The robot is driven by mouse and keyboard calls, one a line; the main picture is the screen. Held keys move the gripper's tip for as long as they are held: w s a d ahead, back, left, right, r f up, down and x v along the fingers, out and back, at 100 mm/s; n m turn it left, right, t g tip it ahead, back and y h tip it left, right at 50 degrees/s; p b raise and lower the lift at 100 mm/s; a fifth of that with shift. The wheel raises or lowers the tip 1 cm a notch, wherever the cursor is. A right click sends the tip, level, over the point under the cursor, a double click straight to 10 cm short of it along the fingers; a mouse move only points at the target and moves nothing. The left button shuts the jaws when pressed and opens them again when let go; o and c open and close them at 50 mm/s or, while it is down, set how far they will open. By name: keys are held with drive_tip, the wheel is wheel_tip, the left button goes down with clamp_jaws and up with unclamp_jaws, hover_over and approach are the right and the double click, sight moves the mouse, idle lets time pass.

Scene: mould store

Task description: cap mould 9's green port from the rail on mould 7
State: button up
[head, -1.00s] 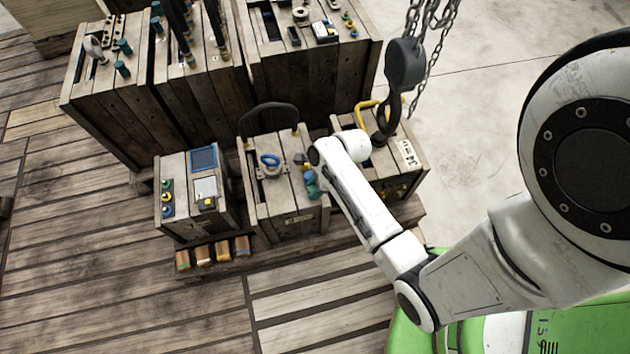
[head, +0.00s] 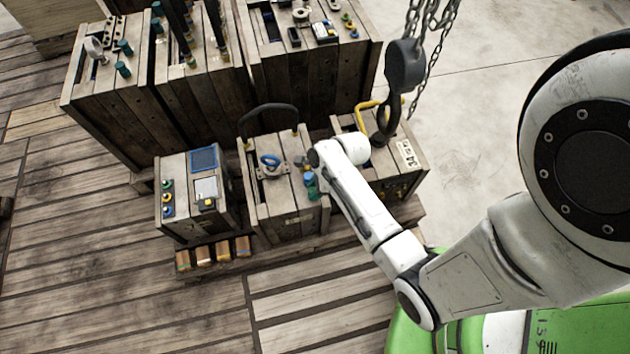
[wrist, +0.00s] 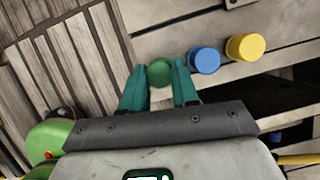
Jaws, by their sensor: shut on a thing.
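In the wrist view a round green cap (wrist: 159,72) sits between the two teal fingers of my gripper (wrist: 160,85), which is shut on it. A blue cap (wrist: 204,60) and a yellow cap (wrist: 245,47) stand in a row just right of it, along a wooden edge. In the head view my white arm reaches to the right side of the middle wooden mould (head: 270,195). Teal parts of my gripper (head: 311,182) show there, and the arm covers the rest. I cannot read which mould is 7 or 9.
A small mould (head: 187,195) with a column of coloured caps stands left. The right mould (head: 408,165) bears a "34" label, and a dark crane hook (head: 386,115) on chains hangs over it. Taller moulds stand behind. The plank floor in front is clear.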

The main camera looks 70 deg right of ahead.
drive_tip(key=shift+f, duration=0.35)
idle(0.4)
drive_tip(key=o, duration=1.1)
drive_tip(key=shift+r, duration=0.1)
drive_tip(key=p+v, duration=0.3)
drive_tip(key=v, duration=0.7)
drive_tip(key=shift+s+r, duration=0.1)
drive_tip(key=shift+r, duration=0.2)
